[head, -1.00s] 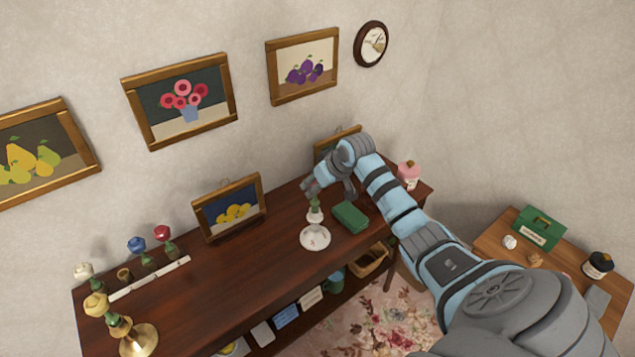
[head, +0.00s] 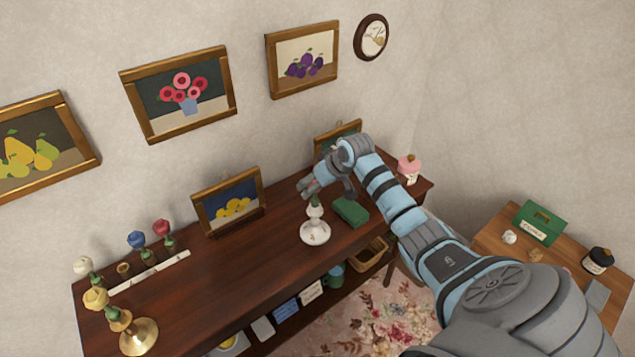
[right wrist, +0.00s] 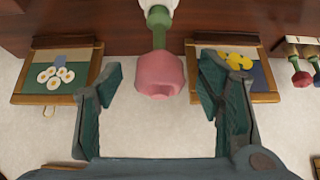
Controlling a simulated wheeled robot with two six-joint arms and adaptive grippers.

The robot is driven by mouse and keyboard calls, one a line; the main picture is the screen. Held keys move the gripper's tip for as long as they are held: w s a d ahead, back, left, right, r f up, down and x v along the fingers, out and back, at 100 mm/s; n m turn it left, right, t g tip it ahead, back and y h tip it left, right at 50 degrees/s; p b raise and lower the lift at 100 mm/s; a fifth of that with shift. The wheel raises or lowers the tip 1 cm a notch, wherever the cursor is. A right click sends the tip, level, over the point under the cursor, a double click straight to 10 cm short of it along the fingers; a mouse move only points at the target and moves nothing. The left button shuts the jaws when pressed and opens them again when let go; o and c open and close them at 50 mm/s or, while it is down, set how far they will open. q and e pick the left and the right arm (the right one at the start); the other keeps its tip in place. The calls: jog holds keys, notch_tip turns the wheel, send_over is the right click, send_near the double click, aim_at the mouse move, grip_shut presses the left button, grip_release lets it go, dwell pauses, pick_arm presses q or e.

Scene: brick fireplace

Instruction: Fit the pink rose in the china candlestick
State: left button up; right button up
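The white china candlestick (head: 315,234) stands upright on the dark wooden sideboard. The pink rose (right wrist: 159,74) shows in the right wrist view, with its green stem (right wrist: 158,28) running into the white top of the candlestick (right wrist: 160,3). In the head view the bloom is mostly hidden by my gripper, and a bit of green stem shows over the candlestick. My right gripper (head: 328,188) is at the rose, above the candlestick. In the right wrist view its fingers (right wrist: 160,105) are spread wide on both sides of the bloom, with gaps. My left gripper is out of view.
A green block (head: 350,212) lies just right of the candlestick. A white rack (head: 150,272) with several roses and a brass candlestick (head: 138,337) holding a yellow rose stand at left. Framed pictures lean at the back. The sideboard's middle (head: 235,270) is clear.

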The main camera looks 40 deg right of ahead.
jog(key=v, duration=1.2)
jog(key=shift+s, duration=0.1)
